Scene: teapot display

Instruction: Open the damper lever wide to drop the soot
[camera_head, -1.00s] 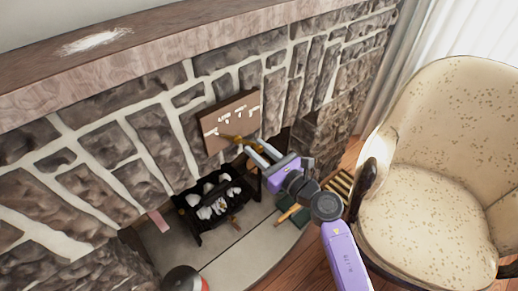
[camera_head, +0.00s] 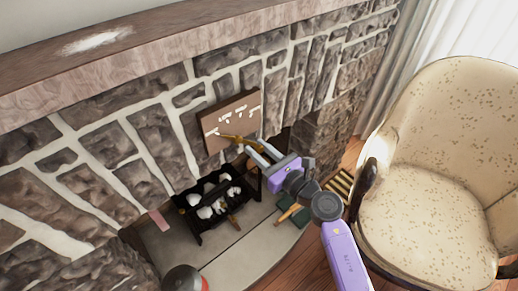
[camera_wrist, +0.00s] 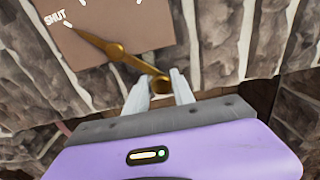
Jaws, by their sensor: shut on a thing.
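A brown damper plate (camera_head: 209,120) with white marks is on the stone fireplace front; it also shows in the wrist view (camera_wrist: 145,22). A gold lever (camera_head: 228,137) is pivoted on it. In the wrist view the lever's pointed end (camera_wrist: 82,33) is beside the word SHUT, and its round knob (camera_wrist: 160,84) points down and right. My gripper (camera_wrist: 161,88) has its fingers on either side of the knob and is shut on it. In the head view my gripper (camera_head: 254,145) reaches the lever from the lower right.
A black grate (camera_head: 198,231) holding white-topped pieces stands below on the pale hearth (camera_head: 222,254). A cream armchair (camera_head: 435,160) stands to the right, close to my arm.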

